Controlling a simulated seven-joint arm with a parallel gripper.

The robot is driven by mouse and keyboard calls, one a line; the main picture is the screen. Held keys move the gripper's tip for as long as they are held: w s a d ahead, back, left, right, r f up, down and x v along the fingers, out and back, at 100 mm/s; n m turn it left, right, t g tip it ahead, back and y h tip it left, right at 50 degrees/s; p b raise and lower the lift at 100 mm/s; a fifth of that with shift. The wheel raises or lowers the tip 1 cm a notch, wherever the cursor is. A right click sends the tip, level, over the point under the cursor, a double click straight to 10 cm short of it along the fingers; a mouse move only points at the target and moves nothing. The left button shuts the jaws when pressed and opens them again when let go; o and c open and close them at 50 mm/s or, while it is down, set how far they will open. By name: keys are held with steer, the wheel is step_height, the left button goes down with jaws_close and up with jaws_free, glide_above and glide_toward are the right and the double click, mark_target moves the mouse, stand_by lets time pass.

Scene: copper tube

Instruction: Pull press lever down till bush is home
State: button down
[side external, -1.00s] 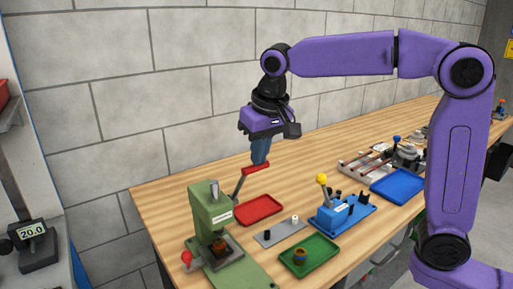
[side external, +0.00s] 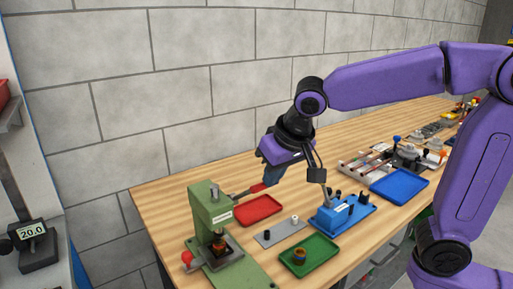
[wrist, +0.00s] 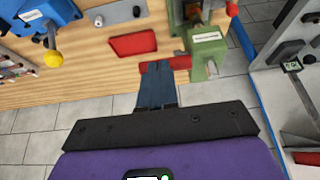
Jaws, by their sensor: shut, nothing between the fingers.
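The green arbor press (side external: 205,215) stands at the front left of the bench. Its lever (side external: 240,195) sticks out to the right, close to level, with a red handle (side external: 258,188) at its end. My gripper (side external: 268,182) is shut and empty, its fingertips at the top of the red handle. In the wrist view the blue fingers (wrist: 157,72) lie against the red handle (wrist: 180,62). A small copper-coloured part (side external: 218,243) sits under the ram; the ram and fixture hide how deep the bush is.
A red tray (side external: 240,217) lies just below the handle. The wall is behind.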

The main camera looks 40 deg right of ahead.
steer(key=s+f, duration=0.4)
steer(key=f, duration=0.2)
steer(key=shift+f, duration=0.25)
steer(key=shift+r, duration=0.1)
stand_by(1.0)
